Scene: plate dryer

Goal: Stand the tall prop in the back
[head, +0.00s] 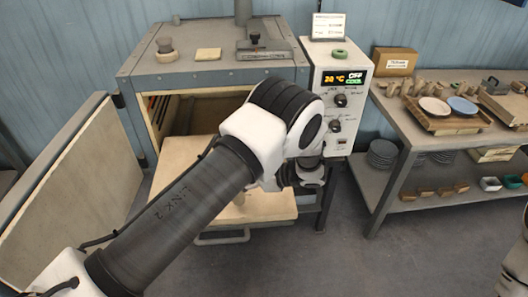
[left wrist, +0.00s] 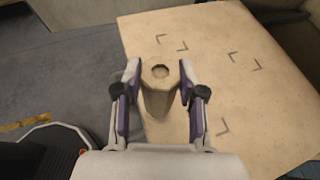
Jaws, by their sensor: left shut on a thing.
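My left gripper (left wrist: 160,82) is shut on a beige tapered prop (left wrist: 159,96) with a round hole in its top. The prop shows upright between the purple-lined fingers, over or at the near edge of a pale shelf board (left wrist: 215,50) with dark corner marks. I cannot tell whether its foot touches the board. My right gripper is not in view.
The dryer's door (head: 75,200) stands open at the left. A control box (head: 337,95) is on its right side. A side table (head: 455,90) holds small beige blocks, plates and a tray. Grey floor is free between dryer and table.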

